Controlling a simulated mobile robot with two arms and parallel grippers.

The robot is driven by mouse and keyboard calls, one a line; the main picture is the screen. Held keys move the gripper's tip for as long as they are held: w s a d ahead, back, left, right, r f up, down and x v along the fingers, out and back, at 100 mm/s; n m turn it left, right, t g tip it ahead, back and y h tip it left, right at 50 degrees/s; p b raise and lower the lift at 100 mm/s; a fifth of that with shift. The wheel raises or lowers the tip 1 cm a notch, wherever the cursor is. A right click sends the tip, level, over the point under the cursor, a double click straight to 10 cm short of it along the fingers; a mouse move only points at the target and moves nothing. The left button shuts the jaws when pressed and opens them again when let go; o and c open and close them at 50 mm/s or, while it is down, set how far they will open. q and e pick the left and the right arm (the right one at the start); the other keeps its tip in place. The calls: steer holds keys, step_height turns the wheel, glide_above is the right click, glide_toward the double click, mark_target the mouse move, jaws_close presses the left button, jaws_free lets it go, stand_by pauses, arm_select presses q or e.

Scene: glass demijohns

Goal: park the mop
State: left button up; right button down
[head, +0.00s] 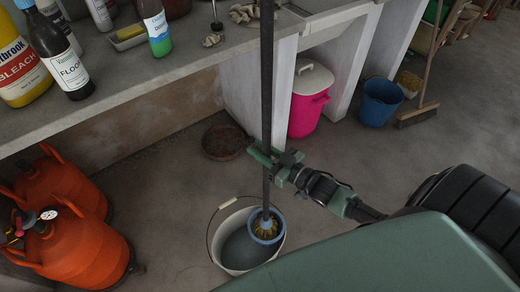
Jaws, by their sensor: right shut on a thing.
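The mop's long dark handle (267,85) stands nearly upright in the middle of the head view and runs out of the top edge. My right gripper (267,160), green and dark, is shut on the lower part of this handle. The yellowish mop head (266,228) shows inside the blue wringer ring (280,236) at the right side of a pale bucket (217,247). Whether the mop head rests on the wringer's bottom I cannot tell. The bucket has grey content and its wire handle is raised. My left gripper is not in view.
A counter (130,80) with bottles runs along the upper left. Orange gas cylinders (85,255) stand at lower left. A round brown dish (224,142), pink bin (308,105), blue bucket (380,103) and broom (417,113) stand beyond. Floor at right is clear.

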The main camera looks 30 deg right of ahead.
steer(key=c, duration=1.1)
jaws_free()
steer(key=shift+c, duration=0.2)
steer(key=v, duration=0.7)
steer(key=shift+s+b, duration=0.3)
steer(key=shift+s, duration=0.1)
steer(key=shift+d, duration=0.15)
